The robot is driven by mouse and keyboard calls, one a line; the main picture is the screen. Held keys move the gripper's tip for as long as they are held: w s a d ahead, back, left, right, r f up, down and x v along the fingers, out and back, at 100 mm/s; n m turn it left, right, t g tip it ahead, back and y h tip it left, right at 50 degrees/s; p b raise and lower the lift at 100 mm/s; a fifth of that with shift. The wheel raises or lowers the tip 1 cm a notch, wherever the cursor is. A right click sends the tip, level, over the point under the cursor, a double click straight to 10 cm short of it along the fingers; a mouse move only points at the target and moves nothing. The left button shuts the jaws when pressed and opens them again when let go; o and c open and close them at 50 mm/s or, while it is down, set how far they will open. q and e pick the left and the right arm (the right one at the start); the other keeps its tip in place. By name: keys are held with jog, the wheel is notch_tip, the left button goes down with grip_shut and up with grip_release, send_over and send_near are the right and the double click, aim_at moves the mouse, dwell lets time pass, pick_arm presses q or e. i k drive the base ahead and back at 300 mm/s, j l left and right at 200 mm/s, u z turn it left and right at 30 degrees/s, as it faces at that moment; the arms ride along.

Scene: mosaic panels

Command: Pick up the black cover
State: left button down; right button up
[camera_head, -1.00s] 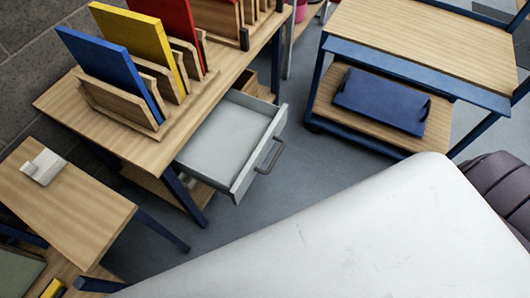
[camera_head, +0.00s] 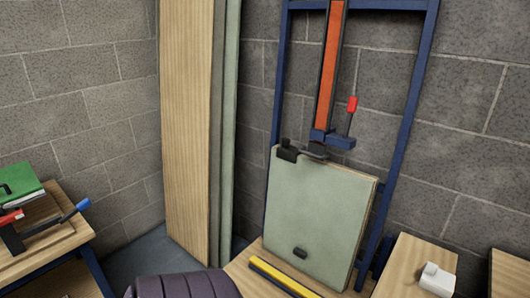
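I cannot clearly make out which thing is the black cover. A small black piece (camera_head: 300,252) sits at the lower front of a pale green panel (camera_head: 318,215). The panel leans upright against the blue frame at centre right. A black block (camera_head: 288,151) shows at the panel's top edge, beside the clamp. Neither of my grippers is in view.
A blue frame (camera_head: 281,75) with an orange-barred clamp (camera_head: 331,65) stands against the block wall. A yellow bar (camera_head: 284,277) lies before the panel. Tall boards (camera_head: 187,130) lean in the corner. A bench at left holds a green case (camera_head: 22,184). A white block (camera_head: 437,279) lies at right.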

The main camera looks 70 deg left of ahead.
aim_at(287, 152)
jog(key=u, duration=1.9)
